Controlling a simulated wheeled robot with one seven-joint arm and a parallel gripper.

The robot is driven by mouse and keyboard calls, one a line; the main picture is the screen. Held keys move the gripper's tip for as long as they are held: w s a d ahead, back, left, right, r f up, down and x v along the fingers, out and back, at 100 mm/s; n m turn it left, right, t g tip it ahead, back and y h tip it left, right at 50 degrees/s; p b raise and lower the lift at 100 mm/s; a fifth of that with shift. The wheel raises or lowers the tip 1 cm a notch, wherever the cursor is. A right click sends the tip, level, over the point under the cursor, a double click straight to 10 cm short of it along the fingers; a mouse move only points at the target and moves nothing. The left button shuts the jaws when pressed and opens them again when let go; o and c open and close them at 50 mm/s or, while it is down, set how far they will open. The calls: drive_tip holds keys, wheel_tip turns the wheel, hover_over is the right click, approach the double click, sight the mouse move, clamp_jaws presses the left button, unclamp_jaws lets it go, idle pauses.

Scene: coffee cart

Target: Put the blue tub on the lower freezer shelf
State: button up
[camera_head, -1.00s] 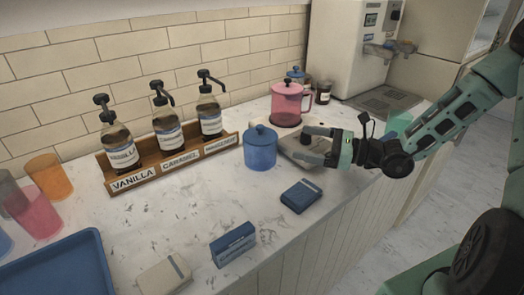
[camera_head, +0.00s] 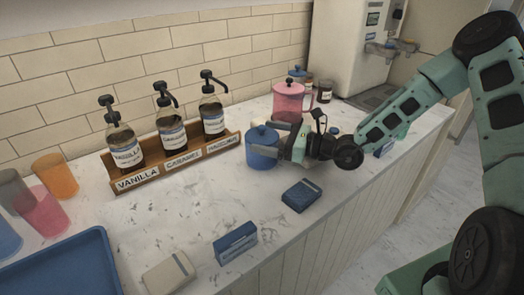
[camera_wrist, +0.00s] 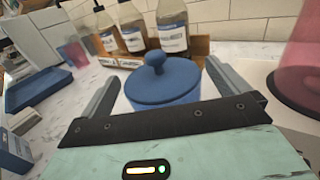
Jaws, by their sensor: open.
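The blue tub (camera_head: 262,149) is a round lidded pot with a knob on top. It stands upright on the marble counter, just right of the syrup rack. My gripper (camera_head: 264,139) is open, with its fingers on either side of the tub. In the wrist view the tub (camera_wrist: 162,84) sits between the two spread fingers of my gripper (camera_wrist: 165,85), and a gap shows at the right finger. Its lower part is hidden by the gripper body. No freezer or shelf can be made out.
The syrup rack (camera_head: 140,183) with pump bottles stands behind left. A pink press pot (camera_head: 288,100) stands close beyond my gripper. A dark blue box (camera_head: 301,195) and another blue box (camera_head: 235,242) lie in front. A blue tray (camera_head: 62,268) is at lower left.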

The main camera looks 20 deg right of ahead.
drive_tip(key=shift+r, duration=0.1)
drive_tip(key=c, duration=1.7)
